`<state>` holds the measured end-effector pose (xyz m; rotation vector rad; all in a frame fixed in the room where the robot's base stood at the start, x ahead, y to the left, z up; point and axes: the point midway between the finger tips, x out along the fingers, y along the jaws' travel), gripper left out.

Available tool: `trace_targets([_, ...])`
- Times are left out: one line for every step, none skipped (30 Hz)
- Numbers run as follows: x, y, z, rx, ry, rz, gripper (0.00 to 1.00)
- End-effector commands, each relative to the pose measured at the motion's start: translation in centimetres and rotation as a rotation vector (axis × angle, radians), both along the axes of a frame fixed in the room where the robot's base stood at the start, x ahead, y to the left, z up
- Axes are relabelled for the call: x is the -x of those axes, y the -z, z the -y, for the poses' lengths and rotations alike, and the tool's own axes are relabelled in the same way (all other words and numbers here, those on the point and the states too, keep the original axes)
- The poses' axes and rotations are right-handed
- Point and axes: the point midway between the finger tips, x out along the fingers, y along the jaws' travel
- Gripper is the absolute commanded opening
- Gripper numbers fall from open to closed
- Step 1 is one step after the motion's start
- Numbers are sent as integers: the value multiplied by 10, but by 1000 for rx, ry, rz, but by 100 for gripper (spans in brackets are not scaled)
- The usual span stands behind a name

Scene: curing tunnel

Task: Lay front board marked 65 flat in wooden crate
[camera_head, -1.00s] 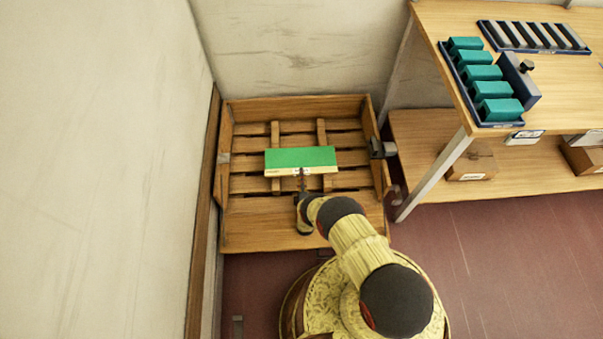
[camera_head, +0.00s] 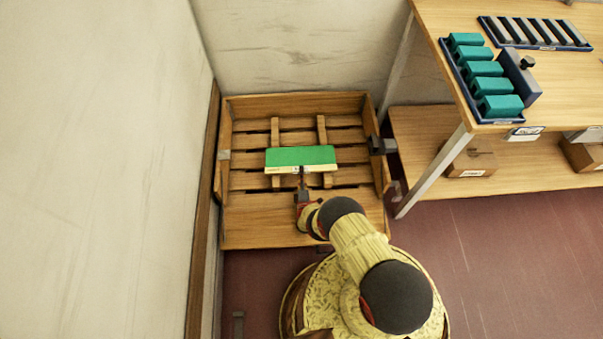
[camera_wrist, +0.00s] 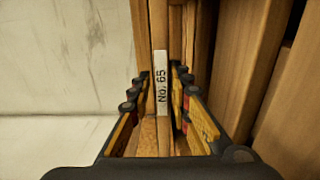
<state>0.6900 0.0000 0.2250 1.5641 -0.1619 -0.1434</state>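The board marked 65 (camera_head: 300,156) has a green face and a pale front edge. It lies roughly level over the slatted floor of the wooden crate (camera_head: 265,228), near the middle. I cannot tell whether it touches the slats. Its white label "No. 65" shows in the wrist view (camera_wrist: 161,84). My gripper (camera_head: 302,178) reaches over the crate's front part and is shut on the board's near edge. In the wrist view my gripper (camera_wrist: 160,90) has a finger on either side of the labelled edge.
A wall stands close left of the crate and another behind it. A dark block (camera_head: 382,146) sits at the crate's right wall. A wooden bench (camera_head: 556,88) at right holds a blue tray of teal blocks (camera_head: 483,84) and a rack of dark bars (camera_head: 535,32).

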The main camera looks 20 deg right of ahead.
Motion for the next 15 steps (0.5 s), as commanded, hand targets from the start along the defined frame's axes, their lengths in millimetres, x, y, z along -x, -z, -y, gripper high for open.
trace_targets([-1, -1, 0, -1, 0, 2, 23])
trace_targets([-1, -1, 0, 0, 0, 2, 24])
trace_targets([-1, -1, 0, -1, 0, 2, 27])
trace_targets([-1, -1, 0, 0, 0, 2, 28])
trace_targets([-1, -1, 0, 0, 0, 2, 30])
trace_targets([-1, -1, 0, 0, 0, 2, 32])
trace_targets([-1, -1, 0, 0, 0, 1, 34])
trace_targets([-1, -1, 0, 0, 0, 1, 34])
trace_targets([-1, -1, 0, 0, 0, 1, 34])
trace_targets([-1, -1, 0, 0, 0, 1, 34])
trace_targets([0, 0, 0, 0, 0, 1, 34])
trace_targets([0, 0, 0, 0, 0, 0, 34])
trace_targets([0, 0, 0, 0, 0, 0, 34])
trace_targets([1, 1, 0, 0, 0, -4, 34])
trace_targets([1, 2, 0, 0, 0, -4, 34])
